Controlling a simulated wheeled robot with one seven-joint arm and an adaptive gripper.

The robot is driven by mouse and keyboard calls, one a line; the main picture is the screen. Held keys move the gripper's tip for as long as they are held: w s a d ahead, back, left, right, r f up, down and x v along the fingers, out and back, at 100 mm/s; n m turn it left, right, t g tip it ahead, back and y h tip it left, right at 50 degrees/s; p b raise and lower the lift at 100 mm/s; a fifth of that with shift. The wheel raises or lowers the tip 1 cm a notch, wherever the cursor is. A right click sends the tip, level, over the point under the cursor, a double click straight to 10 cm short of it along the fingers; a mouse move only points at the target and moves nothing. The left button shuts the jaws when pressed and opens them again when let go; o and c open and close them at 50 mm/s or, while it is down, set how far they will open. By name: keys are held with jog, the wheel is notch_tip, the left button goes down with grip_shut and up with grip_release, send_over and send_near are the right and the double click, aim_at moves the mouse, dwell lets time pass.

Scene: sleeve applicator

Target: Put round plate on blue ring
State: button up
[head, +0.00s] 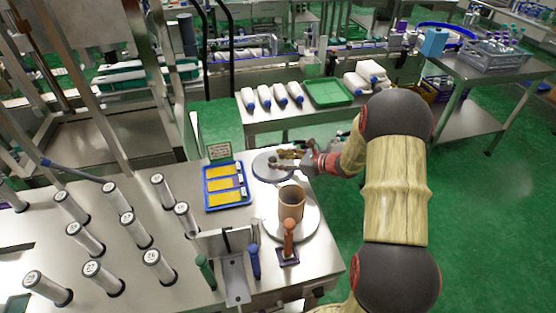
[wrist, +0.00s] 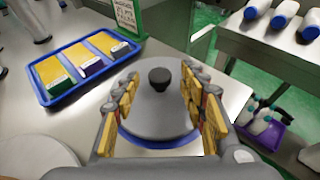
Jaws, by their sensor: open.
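The round plate (wrist: 158,124) is a grey disc with a black knob (wrist: 160,76) at its middle. In the head view the plate (head: 264,172) lies near the far right corner of the steel table. A blue ring (wrist: 128,139) shows as a thin arc along the plate's near edge in the wrist view; the rest is hidden under the plate. The plate appears to lie flat over it. My gripper (wrist: 160,95) is open, its yellow-padded fingers apart on either side of the knob, above the plate. I see no contact with the knob.
A blue tray with yellow blocks (head: 206,204) and a green-framed sign (head: 220,152) stand left of the plate. A brown cylinder (head: 291,203) stands on a pale disc (head: 308,228) nearer to me. Several numbered cylinders fill the table's left side.

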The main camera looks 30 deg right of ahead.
jog(key=p+v, duration=0.3)
jog(key=v, duration=0.8)
jog(key=s+a+r+n+g, duration=0.3)
jog(key=s+a+r+n, duration=0.3)
jog(key=a, duration=0.4)
jog(key=s+a+r+n+g, duration=0.4)
jog(key=s+a+r+n, duration=0.15)
jog(key=a+n, duration=0.3)
jog(key=s+a+r+n+h, duration=0.1)
jog(key=s+r+n+h, duration=0.2)
jog(key=s+n, duration=0.4)
jog(key=s+a+r+n+t+h, duration=0.1)
jog(key=s+r+n+h, duration=0.3)
jog(key=s, duration=0.5)
notch_tip(320, 180, up, 3)
jog(key=n, duration=0.3)
jog(key=shift+s+f+n, duration=0.25)
jog(key=shift+n, duration=0.1)
